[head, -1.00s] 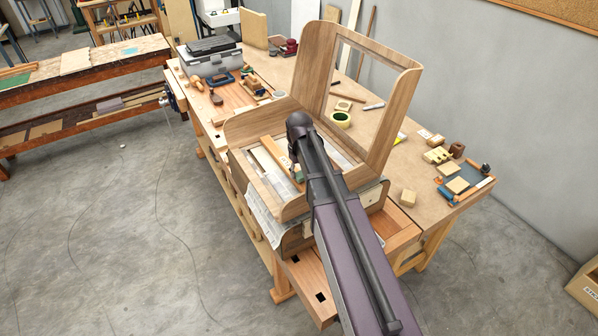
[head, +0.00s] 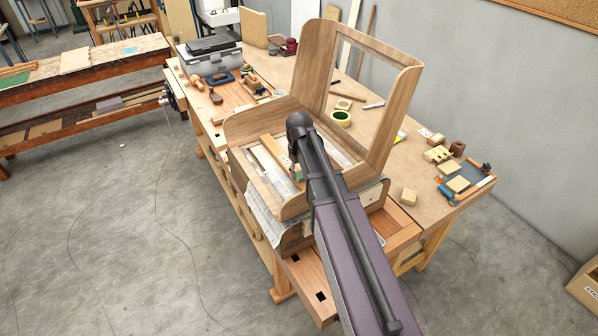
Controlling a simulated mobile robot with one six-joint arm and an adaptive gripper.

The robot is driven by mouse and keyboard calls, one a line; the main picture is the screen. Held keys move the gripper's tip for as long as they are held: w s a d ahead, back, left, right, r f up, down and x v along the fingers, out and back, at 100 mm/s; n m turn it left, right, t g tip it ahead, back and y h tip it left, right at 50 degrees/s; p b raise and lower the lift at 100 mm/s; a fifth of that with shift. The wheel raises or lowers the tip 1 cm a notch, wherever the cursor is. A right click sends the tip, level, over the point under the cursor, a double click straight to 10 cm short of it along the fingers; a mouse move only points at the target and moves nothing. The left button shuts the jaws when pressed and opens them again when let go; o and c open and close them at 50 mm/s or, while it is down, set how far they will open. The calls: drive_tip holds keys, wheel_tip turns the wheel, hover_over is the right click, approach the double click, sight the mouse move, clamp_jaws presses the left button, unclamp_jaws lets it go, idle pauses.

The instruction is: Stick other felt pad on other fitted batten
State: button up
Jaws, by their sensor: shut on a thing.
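The bent wooden piece (head: 262,127) stands on the bench, with a curved low part at the left and a tall framed panel (head: 400,105) at the right. A pale wooden batten (head: 270,160) lies inside the low part, left of my gripper. My gripper (head: 297,173) is down inside this part, close to the batten and mostly hidden behind my arm. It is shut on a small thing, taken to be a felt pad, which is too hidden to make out. Whether it touches the batten cannot be told. Any other batten is hidden by my arm.
The workbench (head: 385,145) carries a tape roll (head: 341,118), a wooden block (head: 408,197), a blue mat with small pieces (head: 465,187) and a grey toolbox (head: 212,60). The tall panel stands close on the right of my arm.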

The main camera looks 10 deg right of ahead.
drive_tip(key=o, duration=0.9)
drive_tip(key=shift+o, duration=0.2)
drive_tip(key=shift+r, duration=0.1)
drive_tip(key=shift+r+p, duration=3.4)
drive_tip(key=shift+p, duration=0.1)
